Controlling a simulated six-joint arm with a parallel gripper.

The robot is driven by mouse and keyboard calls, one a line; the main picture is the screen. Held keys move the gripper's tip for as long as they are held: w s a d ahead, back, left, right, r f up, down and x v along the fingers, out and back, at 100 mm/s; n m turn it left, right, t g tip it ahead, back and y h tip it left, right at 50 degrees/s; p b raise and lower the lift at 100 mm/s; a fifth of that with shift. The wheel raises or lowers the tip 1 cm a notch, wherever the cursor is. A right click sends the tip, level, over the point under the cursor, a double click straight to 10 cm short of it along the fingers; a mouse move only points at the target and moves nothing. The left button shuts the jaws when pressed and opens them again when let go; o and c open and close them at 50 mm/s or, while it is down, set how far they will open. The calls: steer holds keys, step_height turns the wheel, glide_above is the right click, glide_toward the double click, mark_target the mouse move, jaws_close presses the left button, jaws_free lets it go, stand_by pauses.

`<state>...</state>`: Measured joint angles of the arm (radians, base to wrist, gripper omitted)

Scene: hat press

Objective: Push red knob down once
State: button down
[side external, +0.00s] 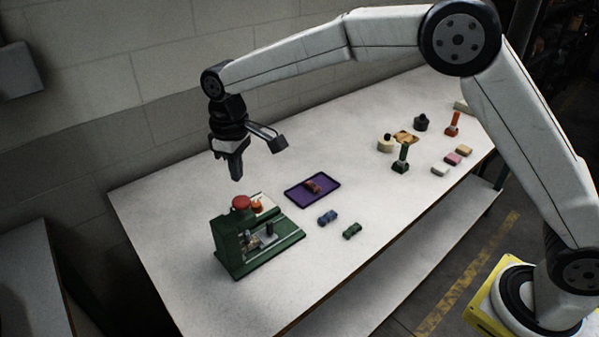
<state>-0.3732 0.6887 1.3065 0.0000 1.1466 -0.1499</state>
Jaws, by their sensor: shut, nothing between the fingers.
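The red knob (241,202) sits on top of a green press (231,254) at the left end of the white table. The press also carries a small orange piece (257,205) near its back and grey metal parts low on its front side. My gripper (236,177) points down just above the red knob, slightly to its left, with a visible gap between them. Its fingers are shut and hold nothing.
A purple tray (294,197) with a small red toy car on it lies right of the press. A blue car (327,217) and a green car (352,231) lie nearby. Blocks, stamps and other small items stand farther right. The table's front-left area is clear.

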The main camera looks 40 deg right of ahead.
steer(key=shift+r, duration=1.7)
stand_by(1.6)
steer(key=s+d+f+m+t, duration=0.1)
steer(key=s+d+f+m, duration=0.2)
steer(key=s+d, duration=0.7)
steer(key=s+d+f+m+t, duration=0.1)
steer(key=s+d+f+m, duration=0.2)
steer(key=s+d+f, duration=0.3)
steer(key=s+d, duration=0.4)
steer(key=s, duration=0.3)
steer(key=shift+f+t, duration=0.25)
steer(key=shift+t, duration=0.05)
steer(key=shift+w, duration=0.1)
